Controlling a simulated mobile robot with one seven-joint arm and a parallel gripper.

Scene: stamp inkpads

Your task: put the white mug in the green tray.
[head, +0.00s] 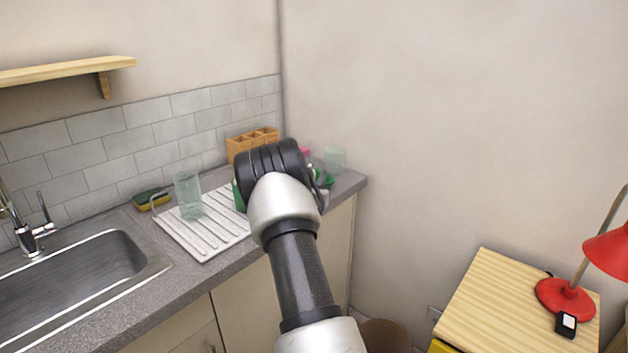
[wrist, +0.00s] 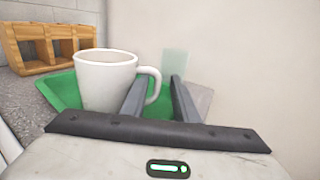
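The white mug (wrist: 105,82) stands upright in the wrist view, its handle to the right. The green tray (wrist: 62,91) shows behind and on both sides of it. The mug appears inside the tray's outline; its base is partly hidden by my gripper's body, so contact with the tray floor cannot be seen. My gripper (wrist: 160,80) has its two fingers apart. The left finger overlaps the mug's handle, and a gap shows between handle and right finger. In the head view my arm hides the mug; bits of green tray (head: 326,180) show beside my gripper (head: 285,165).
A wooden compartment box (wrist: 45,45) stands behind the mug. A pale green glass (head: 334,158) stands at the counter's right end. A white drying rack (head: 205,236) with a clear glass (head: 188,195) lies left of my arm. The wall is close on the right.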

